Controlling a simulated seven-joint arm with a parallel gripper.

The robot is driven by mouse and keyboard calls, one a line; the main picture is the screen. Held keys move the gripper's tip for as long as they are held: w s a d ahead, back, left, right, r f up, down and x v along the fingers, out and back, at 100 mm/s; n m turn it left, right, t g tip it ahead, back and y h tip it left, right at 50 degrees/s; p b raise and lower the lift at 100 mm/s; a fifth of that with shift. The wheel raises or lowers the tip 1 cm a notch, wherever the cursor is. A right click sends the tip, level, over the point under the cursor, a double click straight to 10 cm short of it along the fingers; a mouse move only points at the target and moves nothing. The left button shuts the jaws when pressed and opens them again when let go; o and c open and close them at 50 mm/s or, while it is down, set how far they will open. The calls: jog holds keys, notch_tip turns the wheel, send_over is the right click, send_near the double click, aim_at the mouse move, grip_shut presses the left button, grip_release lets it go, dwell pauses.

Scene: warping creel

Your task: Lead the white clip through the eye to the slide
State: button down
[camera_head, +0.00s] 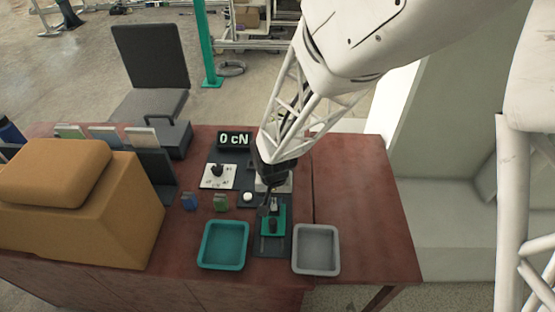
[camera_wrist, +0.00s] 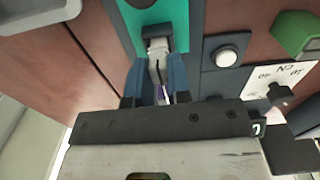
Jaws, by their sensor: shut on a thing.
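My gripper (camera_head: 266,196) is over the narrow dark board with the teal slide plate (camera_head: 265,232). In the wrist view, the blue fingers of my gripper (camera_wrist: 157,76) are shut on a pale, whitish clip (camera_wrist: 157,47), whose far end is close to the dark block (camera_wrist: 155,32) on the teal plate. I cannot tell whether they touch. A thin purple strand (camera_wrist: 163,91) shows between the fingers. I cannot make out the eye; my gripper and arm hide part of this area in the head view.
A teal tray (camera_head: 223,264) and a grey tray (camera_head: 316,270) flank the slide board. A white button (camera_head: 248,197), a white dial card (camera_head: 218,176) and a display reading 0 cN (camera_head: 234,139) lie left of my gripper. The tabletop at right is clear.

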jog(key=shift+f, duration=0.35)
dwell(0.4)
jog(key=c, duration=0.7)
grip_release()
jog(key=shift+c, duration=0.2)
jog(key=shift+r, duration=0.1)
jog(key=shift+r, duration=3.4)
jog(key=shift+r, duration=0.15)
notch_tip(320, 180, up, 8)
jog(key=shift+f, duration=0.2)
